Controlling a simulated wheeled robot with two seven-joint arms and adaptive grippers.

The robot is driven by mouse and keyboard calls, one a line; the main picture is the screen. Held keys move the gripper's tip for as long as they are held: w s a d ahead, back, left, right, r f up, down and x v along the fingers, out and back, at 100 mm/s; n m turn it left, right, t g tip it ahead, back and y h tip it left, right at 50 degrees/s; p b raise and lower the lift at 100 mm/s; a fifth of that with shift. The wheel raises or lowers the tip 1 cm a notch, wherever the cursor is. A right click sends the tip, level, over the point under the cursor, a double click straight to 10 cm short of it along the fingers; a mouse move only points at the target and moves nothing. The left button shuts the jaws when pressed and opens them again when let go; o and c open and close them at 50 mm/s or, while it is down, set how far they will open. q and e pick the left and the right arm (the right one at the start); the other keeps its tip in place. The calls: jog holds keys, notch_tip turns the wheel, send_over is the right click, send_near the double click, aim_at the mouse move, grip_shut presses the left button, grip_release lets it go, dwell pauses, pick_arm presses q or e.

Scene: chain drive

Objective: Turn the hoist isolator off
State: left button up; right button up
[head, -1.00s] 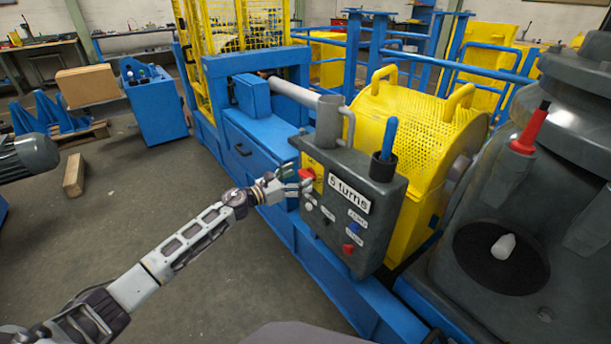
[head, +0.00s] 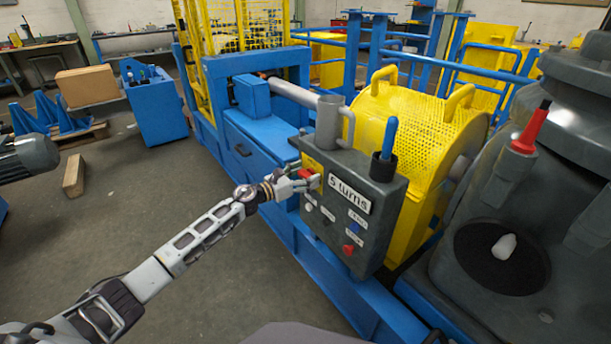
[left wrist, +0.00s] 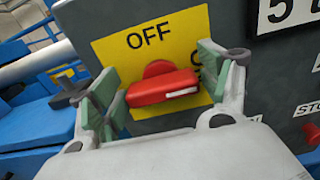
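The hoist isolator is a red rotary handle (left wrist: 163,86) on a yellow plate (left wrist: 180,32) marked OFF at its top. The handle lies roughly level, with its white mark at the right end, beside a label mostly hidden by a finger. In the head view the red handle (head: 305,174) shows on the dark control box (head: 345,205). My left gripper (left wrist: 164,88) is open, with one green-padded finger at each end of the handle. Whether the pads touch it I cannot tell. The left gripper (head: 309,182) also shows at the box in the head view. My right gripper is not in view.
The box carries a "5 turns" label (head: 349,195), small buttons and a red knob (head: 348,250) below. A blue-handled lever (head: 388,140) stands on its top right. A yellow mesh guard (head: 420,125) is behind. Open floor (head: 130,230) lies to the left.

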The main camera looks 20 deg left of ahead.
pick_arm(q)
jog(key=c, duration=0.6)
jog(key=shift+c, duration=0.2)
